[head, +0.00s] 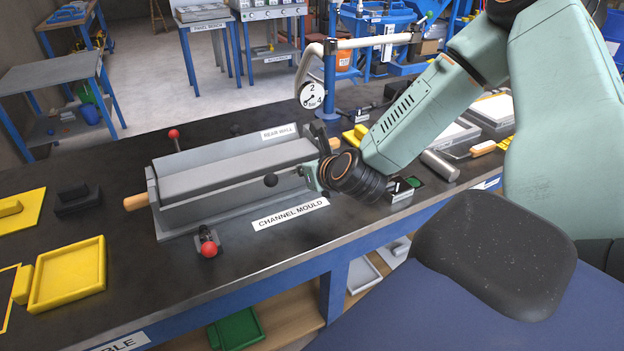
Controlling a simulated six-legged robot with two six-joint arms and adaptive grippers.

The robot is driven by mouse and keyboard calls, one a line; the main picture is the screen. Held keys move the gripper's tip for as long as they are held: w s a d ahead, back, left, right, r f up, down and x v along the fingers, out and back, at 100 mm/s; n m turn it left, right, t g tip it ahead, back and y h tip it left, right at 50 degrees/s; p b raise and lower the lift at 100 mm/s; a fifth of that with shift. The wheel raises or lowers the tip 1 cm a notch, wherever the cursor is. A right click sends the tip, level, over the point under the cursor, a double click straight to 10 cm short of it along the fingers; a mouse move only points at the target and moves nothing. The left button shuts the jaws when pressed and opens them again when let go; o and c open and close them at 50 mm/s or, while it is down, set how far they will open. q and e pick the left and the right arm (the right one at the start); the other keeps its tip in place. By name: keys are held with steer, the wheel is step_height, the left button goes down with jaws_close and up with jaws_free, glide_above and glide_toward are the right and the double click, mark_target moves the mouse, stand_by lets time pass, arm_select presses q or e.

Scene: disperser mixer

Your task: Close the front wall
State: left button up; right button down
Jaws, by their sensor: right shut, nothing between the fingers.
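The grey channel mould (160,232) sits on the dark bench, with its label strip in front. Its front wall (225,204) is the long grey panel on the near side, with a round black knob (270,180) towards its right end. I cannot tell whether this wall is fully upright against the mould. My right gripper (313,176) is shut and empty at the mould's right end, to the right of the knob. It hides part of that end, and I cannot tell whether it touches the mould. My left gripper is not in view.
A red-knobbed clamp (208,246) stands in front of the mould and another (174,139) behind it. A wooden handle (136,202) sticks out at the left end. A yellow tray (68,275) lies front left. A pressure gauge (312,95) stands behind my gripper.

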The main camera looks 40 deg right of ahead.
steer(key=shift+w+d+r+g, duration=0.2)
steer(key=shift+w+g, duration=0.15)
steer(key=shift+w, duration=0.3)
steer(key=shift+w+d+r+g, duration=0.1)
steer(key=shift+w+r+g, duration=0.1)
steer(key=shift+w+g, duration=0.3)
steer(key=shift+w+b, duration=0.25)
steer(key=shift+b, duration=0.1)
